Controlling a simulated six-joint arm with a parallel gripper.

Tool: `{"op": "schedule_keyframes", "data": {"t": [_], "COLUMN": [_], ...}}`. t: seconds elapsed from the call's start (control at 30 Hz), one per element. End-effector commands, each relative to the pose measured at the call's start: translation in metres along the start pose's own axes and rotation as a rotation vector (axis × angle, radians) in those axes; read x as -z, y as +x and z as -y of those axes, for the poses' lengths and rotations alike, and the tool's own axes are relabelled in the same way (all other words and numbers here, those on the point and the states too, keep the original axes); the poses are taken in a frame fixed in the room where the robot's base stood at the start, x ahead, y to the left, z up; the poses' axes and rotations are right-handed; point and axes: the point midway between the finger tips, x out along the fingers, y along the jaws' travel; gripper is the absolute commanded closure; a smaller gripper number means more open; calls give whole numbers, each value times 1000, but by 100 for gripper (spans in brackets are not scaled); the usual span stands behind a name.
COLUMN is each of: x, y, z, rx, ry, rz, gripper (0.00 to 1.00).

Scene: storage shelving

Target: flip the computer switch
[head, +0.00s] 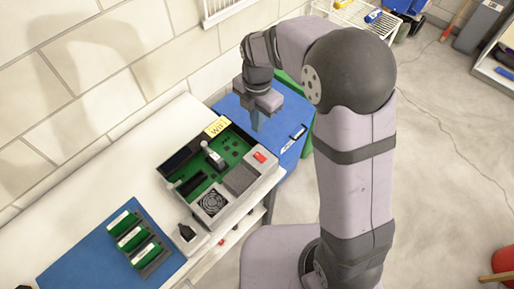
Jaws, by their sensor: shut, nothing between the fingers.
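An open computer case (233,218) with a green circuit board (205,185) lies on the white bench in the head view. A small red switch (260,157) sits on the grey block at the case's right side. Whether the switch is on or off is too small to tell. My gripper (256,127) points down, shut and empty. In the picture it is just above and slightly left of the red switch, over the blue surface beyond the case. It appears apart from the switch; its height is hard to judge.
A yellow note reading "WiFi" (217,126) stands at the case's back edge. A blue mat (75,262) with several green cards (131,235) lies on the bench (55,222) at lower left. A blue box (287,150) stands beyond the case. A block wall runs along the left.

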Motion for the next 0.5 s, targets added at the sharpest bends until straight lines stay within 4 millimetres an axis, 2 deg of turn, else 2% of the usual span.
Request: {"op": "schedule_keyframes", "data": {"t": [0.33, 0.5], "x": [0, 0], "y": [2, 13], "z": [0, 1], "rx": [1, 4], "ry": [2, 2], "rz": [0, -2], "gripper": [100, 100]}}
